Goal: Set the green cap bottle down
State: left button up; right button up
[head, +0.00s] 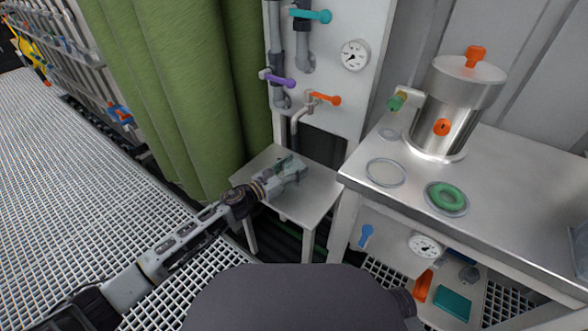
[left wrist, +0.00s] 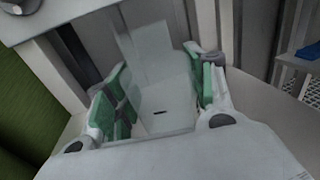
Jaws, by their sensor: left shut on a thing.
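My left gripper (head: 291,168) reaches over the small grey side table (head: 318,196) below the wall panel. In the left wrist view, its two fingers with green pads (left wrist: 160,85) stand on either side of a pale, translucent, boxy body. I take this to be the bottle (left wrist: 155,62). The gripper is shut on it. I cannot make out a green cap apart from the green pads. In the head view the bottle is mostly hidden by the gripper, and I cannot tell whether it touches the tabletop. My right gripper is not in view.
Pipes with an orange-handled valve (head: 324,98) hang behind the side table. A green curtain (head: 175,90) is at left.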

aim_at(286, 173)
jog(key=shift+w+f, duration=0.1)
pick_arm(q)
jog(key=o, duration=0.7)
jog(key=shift+f, duration=0.1)
jog(key=o, duration=0.4)
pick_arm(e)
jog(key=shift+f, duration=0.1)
pick_arm(q)
jog(key=shift+s+a, duration=0.1)
jog(key=shift+p+v, duration=0.45)
jog(key=shift+v, duration=4.7)
jog(key=shift+s+a, duration=0.45)
jog(key=shift+a, duration=0.05)
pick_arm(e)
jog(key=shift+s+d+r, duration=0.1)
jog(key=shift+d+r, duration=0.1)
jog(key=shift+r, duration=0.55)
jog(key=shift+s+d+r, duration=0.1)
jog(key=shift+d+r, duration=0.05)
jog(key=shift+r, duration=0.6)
